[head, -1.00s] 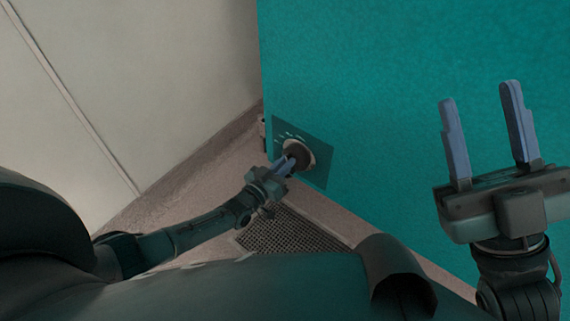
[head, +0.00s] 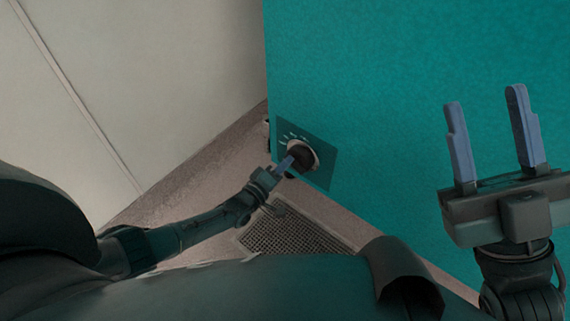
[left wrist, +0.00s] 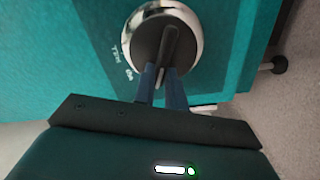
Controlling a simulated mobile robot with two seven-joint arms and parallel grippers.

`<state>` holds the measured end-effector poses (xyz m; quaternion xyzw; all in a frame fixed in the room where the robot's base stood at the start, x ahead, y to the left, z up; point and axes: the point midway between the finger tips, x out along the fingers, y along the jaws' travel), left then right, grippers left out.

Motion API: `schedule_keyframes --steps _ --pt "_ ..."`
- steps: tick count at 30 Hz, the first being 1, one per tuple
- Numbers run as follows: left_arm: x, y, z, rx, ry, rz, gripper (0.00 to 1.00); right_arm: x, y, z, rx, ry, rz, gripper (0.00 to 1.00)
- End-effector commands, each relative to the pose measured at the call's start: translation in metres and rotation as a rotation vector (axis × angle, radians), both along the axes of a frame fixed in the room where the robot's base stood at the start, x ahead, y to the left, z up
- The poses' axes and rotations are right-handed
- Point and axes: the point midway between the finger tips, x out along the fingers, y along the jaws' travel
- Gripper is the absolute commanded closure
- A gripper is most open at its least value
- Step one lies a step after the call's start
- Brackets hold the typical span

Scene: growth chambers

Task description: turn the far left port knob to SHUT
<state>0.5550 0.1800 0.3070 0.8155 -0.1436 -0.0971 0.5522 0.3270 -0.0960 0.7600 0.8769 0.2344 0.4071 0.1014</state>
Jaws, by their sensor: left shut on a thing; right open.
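The port knob is a dark round knob with a raised grip bar and a pale metal ring (head: 317,154), on a dark teal plate (head: 319,174) low on the teal chamber wall. In the left wrist view the knob (left wrist: 150,45) fills the top middle, its bar tilted slightly off the picture's vertical. My left gripper (head: 288,163) is shut on the bar; its blue fingers (left wrist: 163,78) lie on either side of the bar's near end. White lettering shows beside the ring, too small to read surely. My right gripper (head: 490,125) is open and empty, in front of the wall.
The teal chamber wall (head: 400,80) fills the right side. A pale wall (head: 140,80) stands at the left. A floor grate (head: 290,233) lies below the knob. A small dark-tipped foot (left wrist: 273,66) sticks out beside the chamber in the left wrist view.

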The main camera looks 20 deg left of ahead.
Motion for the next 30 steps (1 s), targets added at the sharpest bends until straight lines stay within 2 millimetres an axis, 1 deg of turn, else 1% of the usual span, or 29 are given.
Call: schedule_keyframes --steps 6,15,21,30 --pt "-0.0004 0.0011 -0.0041 -0.164 0.061 0.001 1.0 0.0 -0.0001 0.0 0.0 0.0 0.0 0.58" --pt "-0.0005 0.0009 -0.0068 -0.316 0.116 -0.001 1.0 0.0 -0.0001 0.0 0.0 0.0 0.0 0.58" --pt "-0.0007 0.0011 -0.0079 -0.36 0.133 0.001 1.0 0.0001 -0.0002 0.0001 0.0 0.0 0.0 0.58" --pt "-0.0008 0.001 -0.0083 -0.375 0.139 0.0 1.0 0.0 -0.0002 0.0001 -0.001 0.0 -0.001 0.58"
